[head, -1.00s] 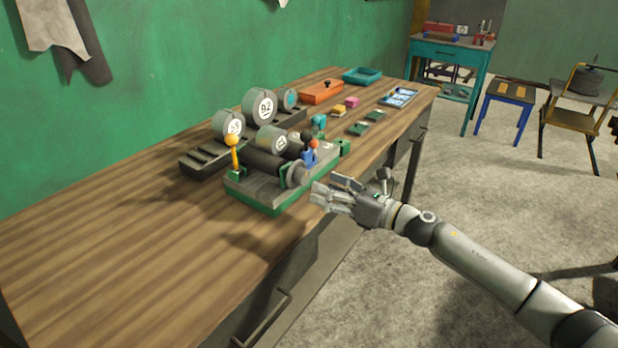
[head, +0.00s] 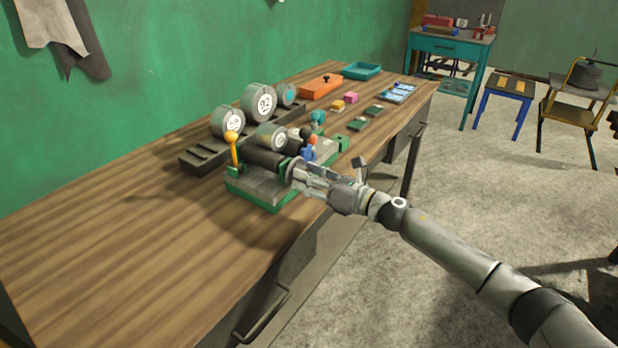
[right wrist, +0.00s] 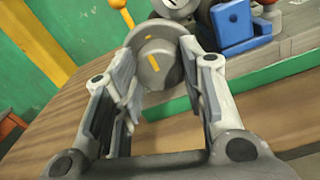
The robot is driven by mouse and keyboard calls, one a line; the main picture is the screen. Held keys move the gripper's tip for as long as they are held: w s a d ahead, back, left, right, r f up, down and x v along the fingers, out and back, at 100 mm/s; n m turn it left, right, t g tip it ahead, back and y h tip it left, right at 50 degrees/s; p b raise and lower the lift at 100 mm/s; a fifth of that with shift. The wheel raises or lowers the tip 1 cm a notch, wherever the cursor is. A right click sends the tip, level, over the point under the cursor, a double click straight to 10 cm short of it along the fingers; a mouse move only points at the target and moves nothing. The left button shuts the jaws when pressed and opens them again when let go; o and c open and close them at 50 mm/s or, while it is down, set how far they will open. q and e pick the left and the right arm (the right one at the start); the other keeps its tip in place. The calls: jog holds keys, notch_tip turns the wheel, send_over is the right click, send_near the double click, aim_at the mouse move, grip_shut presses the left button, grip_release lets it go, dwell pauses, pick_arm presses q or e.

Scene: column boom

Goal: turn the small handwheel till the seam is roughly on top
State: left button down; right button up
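The small handwheel (right wrist: 160,72) is a grey round knob with yellow marks, on the near end of the dark roller (head: 266,161) of a green-based machine (head: 262,190). In the right wrist view one yellow mark on its face stands nearly upright, a little tilted. My right gripper (head: 300,172) is at the handwheel and partly hides it in the head view. Its two fingers (right wrist: 156,65) are apart, one on each side of the wheel. I cannot tell whether they touch it. No seam shows clearly on the roller. My left gripper is not in view.
An orange-knobbed lever (head: 232,150) stands at the machine's left, and a blue part (right wrist: 236,24) sits close right of the wheel. Several labelled rolls (head: 260,103) stand on a rack behind. The wooden bench (head: 120,235) is clear at the near left.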

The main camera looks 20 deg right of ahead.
jog(key=shift+c, duration=1.1)
jog(key=shift+m, duration=0.3)
jog(key=m+p, duration=0.8)
jog(key=m, duration=0.8)
jog(key=shift+r+m, duration=0.1)
jog(key=shift+m, duration=0.3)
jog(key=o, duration=1)
